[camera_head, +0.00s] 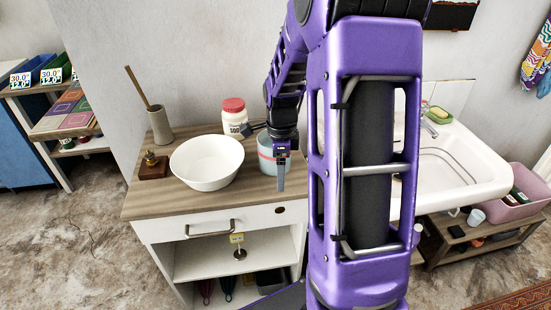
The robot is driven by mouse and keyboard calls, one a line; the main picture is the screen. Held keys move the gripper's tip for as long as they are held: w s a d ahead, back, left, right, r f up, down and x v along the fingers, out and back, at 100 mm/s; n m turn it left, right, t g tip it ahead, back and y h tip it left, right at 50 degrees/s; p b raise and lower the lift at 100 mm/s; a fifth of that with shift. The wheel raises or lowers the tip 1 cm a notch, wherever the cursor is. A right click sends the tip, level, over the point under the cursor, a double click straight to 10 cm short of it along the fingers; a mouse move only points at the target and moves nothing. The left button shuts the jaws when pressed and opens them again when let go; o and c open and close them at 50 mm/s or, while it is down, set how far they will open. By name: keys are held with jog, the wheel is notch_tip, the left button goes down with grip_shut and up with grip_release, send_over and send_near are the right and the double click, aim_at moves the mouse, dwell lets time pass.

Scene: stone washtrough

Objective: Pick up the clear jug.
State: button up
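A pale blue-grey, see-through-looking vessel (266,161) stands at the right of the wooden counter top. It is the only thing in view that could be the clear jug; its right side and much of its front are hidden. My gripper (281,185) hangs in front of it, pointing down. One grey finger shows against the vessel's front right; the other finger is not clearly visible. I cannot tell whether the gripper touches the vessel or how far apart the fingers are.
A white bowl (207,163) stands left of the vessel. A red-lidded jar (234,117) stands behind. A beige pot (160,125) with a stick and a small brass-topped wooden block (153,167) stand at left. My arm hides the counter's right; a white sink (455,160) lies beyond.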

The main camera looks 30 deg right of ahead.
jog(key=shift+c, duration=0.3)
grip_shut()
jog(key=shift+r, duration=0.1)
